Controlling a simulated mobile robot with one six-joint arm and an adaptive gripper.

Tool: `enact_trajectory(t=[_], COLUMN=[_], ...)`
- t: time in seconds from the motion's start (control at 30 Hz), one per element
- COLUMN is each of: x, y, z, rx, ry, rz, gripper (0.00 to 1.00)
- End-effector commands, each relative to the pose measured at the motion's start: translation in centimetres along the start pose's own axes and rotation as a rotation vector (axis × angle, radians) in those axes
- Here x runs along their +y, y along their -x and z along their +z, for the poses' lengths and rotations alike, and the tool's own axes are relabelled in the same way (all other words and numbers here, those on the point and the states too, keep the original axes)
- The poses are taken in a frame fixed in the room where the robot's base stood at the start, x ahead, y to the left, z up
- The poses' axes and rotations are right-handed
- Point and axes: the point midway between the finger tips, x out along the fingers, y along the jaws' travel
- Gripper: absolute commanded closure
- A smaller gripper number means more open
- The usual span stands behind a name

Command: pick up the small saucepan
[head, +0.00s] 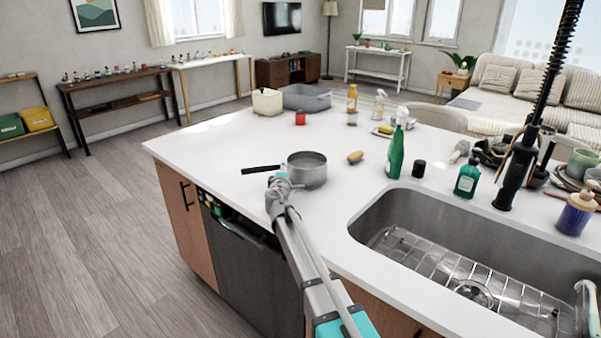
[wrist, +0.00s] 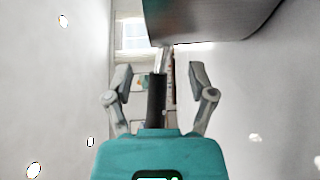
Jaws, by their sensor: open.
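The small saucepan (head: 307,170) is grey metal and stands on the white island counter, with its black handle (head: 260,170) pointing left. My gripper (head: 279,180) is at the saucepan's left side in the head view, by the handle. In the wrist view the black handle (wrist: 156,100) lies between the two open fingers of my gripper (wrist: 157,85), with space on both sides. In the head view my gripper hides where the handle meets the body.
A green bottle (head: 395,152) stands farther right, behind the sink (head: 400,205). The counter (head: 215,160) is clear at left.

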Motion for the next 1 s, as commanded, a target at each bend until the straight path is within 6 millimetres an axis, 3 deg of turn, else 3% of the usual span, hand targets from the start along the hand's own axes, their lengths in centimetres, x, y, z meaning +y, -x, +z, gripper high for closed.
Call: enact_trajectory(t=[0.1,0.23,0.83,1.0], x=[0.0,0.0,0.0,0.0], y=[-1.7,-2.5,-2.5,-2.6], z=[0.0,0.1,0.2,0.2], rx=[0.000,0.000,-0.002,-0.002], ry=[0.000,0.000,0.000,0.000], rz=[0.000,0.000,0.000,0.000], gripper=[0.29,0.29,0.29,0.60])
